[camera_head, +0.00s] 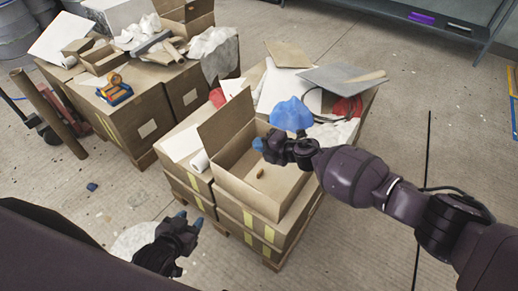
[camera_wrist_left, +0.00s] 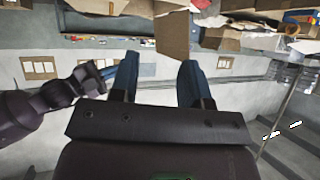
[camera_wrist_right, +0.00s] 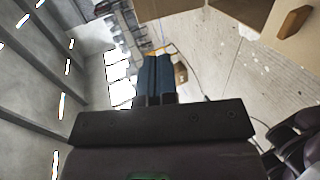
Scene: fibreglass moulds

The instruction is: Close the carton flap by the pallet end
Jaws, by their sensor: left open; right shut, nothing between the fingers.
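The open carton (camera_head: 255,198) stands on stacked boxes on the pallet, in the middle of the head view. Its flap (camera_head: 226,122) stands up on the far left side. A small brown piece (camera_head: 261,173) lies inside. My right gripper (camera_head: 262,145) is shut and empty over the carton's far right part, right of the flap; whether it touches the carton I cannot tell. Its closed fingers (camera_wrist_right: 158,75) show in the right wrist view. My left gripper (camera_head: 188,222) is open and empty, in front and left of the carton. Its fingers (camera_wrist_left: 158,78) are apart in the left wrist view.
Another loaded pallet stack (camera_head: 150,105) stands at the back left. Floor is free at the right.

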